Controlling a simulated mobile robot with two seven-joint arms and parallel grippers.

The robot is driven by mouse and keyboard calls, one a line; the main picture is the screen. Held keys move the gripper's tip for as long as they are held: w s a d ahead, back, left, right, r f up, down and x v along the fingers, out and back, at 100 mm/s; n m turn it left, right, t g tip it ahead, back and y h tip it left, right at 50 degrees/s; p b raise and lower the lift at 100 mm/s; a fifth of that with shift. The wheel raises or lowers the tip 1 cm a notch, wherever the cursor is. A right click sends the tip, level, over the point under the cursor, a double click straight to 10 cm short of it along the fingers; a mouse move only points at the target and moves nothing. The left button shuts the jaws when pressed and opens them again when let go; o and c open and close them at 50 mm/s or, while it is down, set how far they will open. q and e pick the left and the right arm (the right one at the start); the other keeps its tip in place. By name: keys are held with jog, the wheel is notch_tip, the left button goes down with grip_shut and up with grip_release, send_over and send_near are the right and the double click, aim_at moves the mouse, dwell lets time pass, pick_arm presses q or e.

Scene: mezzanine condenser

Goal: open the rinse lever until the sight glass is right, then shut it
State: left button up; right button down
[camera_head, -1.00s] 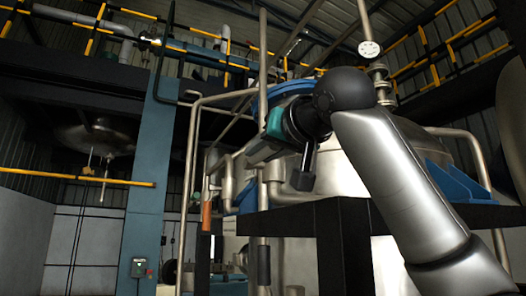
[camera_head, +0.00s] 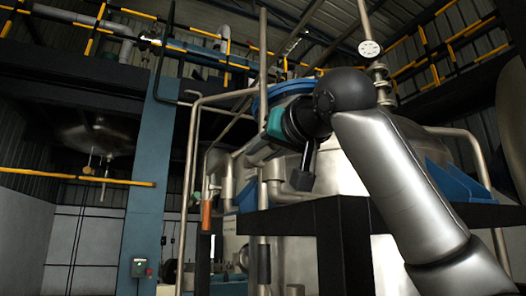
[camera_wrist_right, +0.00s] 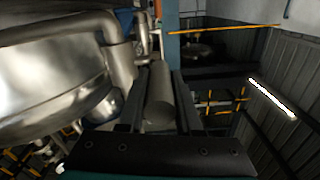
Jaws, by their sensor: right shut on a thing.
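My right gripper (camera_head: 248,156) reaches down and left in front of the large metal vessel in the head view. Its fingertips are hard to make out there. In the right wrist view its two dark fingers (camera_wrist_right: 160,82) are shut on a grey cylindrical handle (camera_wrist_right: 159,97), which lies between them. I take this handle to be the rinse lever; the rest of it is hidden. A narrow upright orange tube (camera_head: 207,216), which looks like the sight glass, stands left of the gripper by the pipes. Its level is too small to read. My left gripper is not in view.
The vessel (camera_head: 340,170) stands behind my right arm, with a dark frame (camera_head: 345,235) in front of it. Vertical pipes (camera_head: 263,200) stand close beside the gripper. A blue column (camera_head: 149,170) and a yellow rail (camera_head: 100,180) are at left.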

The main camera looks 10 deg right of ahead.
jog(key=shift+w+a+f+t+y+b, duration=0.1)
jog(key=shift+w+f+t+y+b, duration=0.2)
jog(key=shift+f+t+b, duration=1.1)
jog(key=shift+w+a+f+t+y+b, duration=0.2)
jog(key=shift+t+y+b, duration=0.45)
jog(key=shift+b, duration=1.6)
jog(key=shift+w+d+f+t+y+b, duration=0.15)
jog(key=shift+w+f+t+b, duration=0.1)
jog(key=shift+f+t+b, duration=1.2)
jog(key=shift+r+b, duration=0.35)
jog(key=shift+r, duration=0.15)
jog(key=c, duration=0.6)
grip_release()
jog(key=b+v, duration=0.6)
jog(key=v, duration=0.9)
jog(key=shift+s+b, duration=0.2)
jog(key=shift+b, duration=0.1)
